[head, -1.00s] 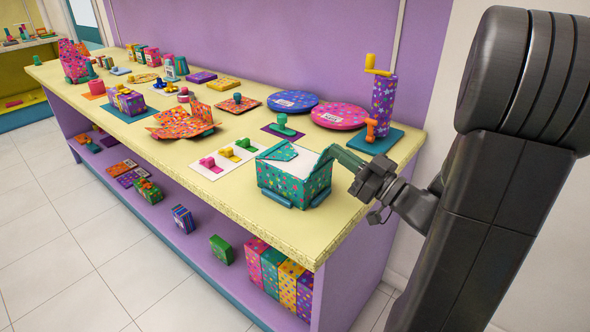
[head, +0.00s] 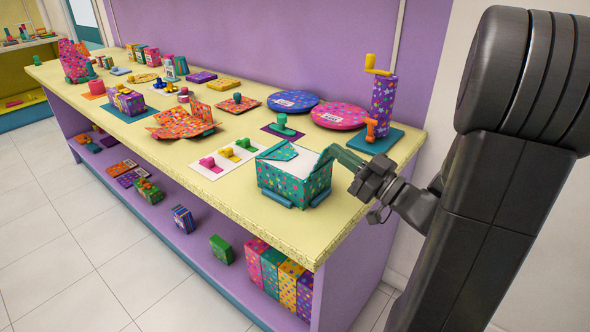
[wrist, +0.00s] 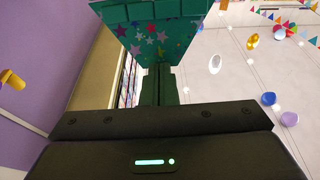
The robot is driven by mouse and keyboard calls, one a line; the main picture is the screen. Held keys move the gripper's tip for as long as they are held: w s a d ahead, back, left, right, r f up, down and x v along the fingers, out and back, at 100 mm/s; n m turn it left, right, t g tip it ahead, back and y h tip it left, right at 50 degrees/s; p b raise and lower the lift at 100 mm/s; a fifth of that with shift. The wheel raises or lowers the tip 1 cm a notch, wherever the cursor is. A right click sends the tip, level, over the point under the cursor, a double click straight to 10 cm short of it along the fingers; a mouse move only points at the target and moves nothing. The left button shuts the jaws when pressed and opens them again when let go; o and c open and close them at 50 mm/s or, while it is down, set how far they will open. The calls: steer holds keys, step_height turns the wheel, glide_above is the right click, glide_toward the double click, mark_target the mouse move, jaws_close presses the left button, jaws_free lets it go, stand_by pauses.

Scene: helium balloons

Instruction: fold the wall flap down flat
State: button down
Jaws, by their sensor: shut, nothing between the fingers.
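A teal box (head: 283,182) with colourful stars stands near the front right end of the yellow table. Its top shows a white area (head: 290,163) and a small teal flap (head: 277,151) on the left. A starred flap (head: 324,162) rises at its right side, tilted up. My gripper (head: 335,151) is shut and empty, with its green fingers at the upper edge of that flap. In the wrist view the shut fingers (wrist: 159,72) point at the starred teal surface (wrist: 158,38). I cannot tell whether they touch it.
A card with pink, yellow and green clips (head: 226,157) lies left of the box. A crank post (head: 383,105) on a teal base stands behind my gripper. Pink (head: 340,116) and blue (head: 291,101) discs lie at the back. The table's front right corner is bare.

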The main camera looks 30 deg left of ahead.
mark_target(323, 162)
steer(key=shift+a+r, duration=0.5)
steer(key=shift+a, duration=0.2)
steer(key=shift+b, duration=0.3)
steer(key=shift+b+x, duration=0.4)
steer(key=shift+x, duration=0.5)
steer(key=shift+r, duration=0.15)
steer(key=shift+a, duration=0.1)
steer(key=shift+w+a+b, duration=0.1)
steer(key=shift+a+b, duration=0.4)
steer(key=shift+b, duration=0.1)
steer(key=shift+a+r, duration=0.15)
steer(key=shift+a, duration=0.05)
